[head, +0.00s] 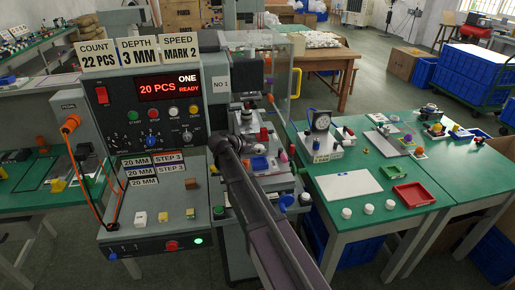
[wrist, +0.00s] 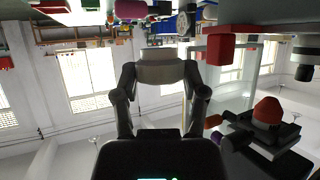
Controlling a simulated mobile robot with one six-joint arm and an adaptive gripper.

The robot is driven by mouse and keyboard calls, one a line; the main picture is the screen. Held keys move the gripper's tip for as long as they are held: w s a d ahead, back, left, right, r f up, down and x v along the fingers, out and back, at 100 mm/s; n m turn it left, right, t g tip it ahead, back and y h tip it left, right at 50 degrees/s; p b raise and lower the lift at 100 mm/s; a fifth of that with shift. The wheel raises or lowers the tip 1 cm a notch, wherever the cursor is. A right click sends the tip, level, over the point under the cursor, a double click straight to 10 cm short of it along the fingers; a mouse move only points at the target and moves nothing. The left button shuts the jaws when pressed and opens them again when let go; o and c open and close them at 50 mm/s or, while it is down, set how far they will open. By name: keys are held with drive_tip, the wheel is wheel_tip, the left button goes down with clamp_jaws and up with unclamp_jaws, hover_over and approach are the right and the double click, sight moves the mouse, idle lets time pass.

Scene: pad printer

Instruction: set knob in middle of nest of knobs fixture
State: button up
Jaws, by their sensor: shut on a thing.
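My gripper (wrist: 161,92) is shut on a pale, round knob (wrist: 160,70) in the wrist view, with one finger on each side of it. The wrist picture looks upside down, and the knob is held clear of any surface. In the head view my dark arm reaches up to the pad printer's front, and the fingertips and held knob cannot be made out. Small blue and white parts (head: 259,163) sit in the printer's work area beside my arm. I cannot tell for sure which part is the knobs fixture; my arm hides some of this area.
Three white knobs (head: 369,208) stand on the green table (head: 335,187) at right, near a white sheet and a red tray (head: 413,195). A dial gauge stand (head: 320,143) is behind. The control panel (head: 155,100) is close left of my arm. A red cone (wrist: 268,110) shows right of my gripper.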

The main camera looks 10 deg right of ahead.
sight(264, 158)
drive_tip(key=shift+f+b, duration=1.55)
drive_tip(key=shift+f, duration=0.25)
drive_tip(key=shift+f+b, duration=0.95)
drive_tip(key=o, duration=0.9)
drive_tip(key=shift+o, duration=0.2)
drive_tip(key=shift+r, duration=0.2)
drive_tip(key=shift+r+p, duration=2.9)
drive_tip(key=shift+p, duration=0.2)
